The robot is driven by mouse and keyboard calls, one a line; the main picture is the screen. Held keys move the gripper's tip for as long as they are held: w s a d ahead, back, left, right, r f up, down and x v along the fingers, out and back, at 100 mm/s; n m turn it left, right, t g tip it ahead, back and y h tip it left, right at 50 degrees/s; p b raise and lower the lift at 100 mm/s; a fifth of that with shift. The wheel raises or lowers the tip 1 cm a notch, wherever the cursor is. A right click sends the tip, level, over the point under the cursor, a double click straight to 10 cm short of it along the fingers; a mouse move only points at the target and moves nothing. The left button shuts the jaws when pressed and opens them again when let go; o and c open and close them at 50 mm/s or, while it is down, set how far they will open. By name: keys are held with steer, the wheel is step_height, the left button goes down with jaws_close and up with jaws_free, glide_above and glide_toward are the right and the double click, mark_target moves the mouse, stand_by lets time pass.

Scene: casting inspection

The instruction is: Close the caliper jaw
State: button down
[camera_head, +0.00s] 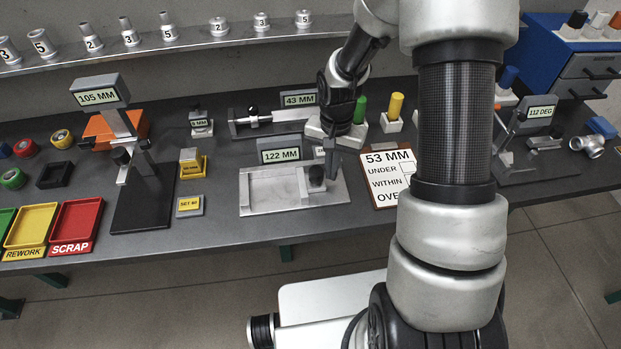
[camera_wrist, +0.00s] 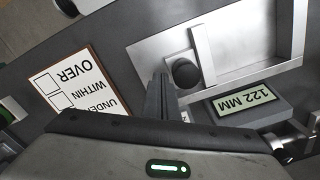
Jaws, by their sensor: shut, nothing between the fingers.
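The caliper is a pale metal plate (camera_head: 262,196) with a raised frame and a display (camera_head: 279,155) reading 122 MM. Its jaw (camera_head: 304,184), a light upright bar with a black knob (camera_head: 317,176), stands at the plate's right end, with a wide empty gap to its left. In the wrist view the black knob (camera_wrist: 185,72) sticks out from the jaw bar (camera_wrist: 203,55). My gripper (camera_head: 331,172) points down just right of the knob, on its outer side; its shut fingers (camera_wrist: 160,80) hold nothing. I cannot tell whether they touch the knob.
A card (camera_head: 391,178) reading 53 MM with UNDER, WITHIN and OVER boxes lies right of the caliper. A slide gauge (camera_head: 262,122) with a 43 MM display stands behind. A height gauge (camera_head: 140,180) reading 105 MM and a red SCRAP tray (camera_head: 76,226) are left.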

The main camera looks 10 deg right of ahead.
mark_target(299, 180)
steer(key=shift+a, duration=0.2)
steer(key=shift+a+b, duration=0.9)
steer(key=shift+a, duration=3.1)
steer(key=shift+a+b, duration=0.3)
steer(key=shift+a, duration=2.25)
steer(key=shift+d, duration=0.2)
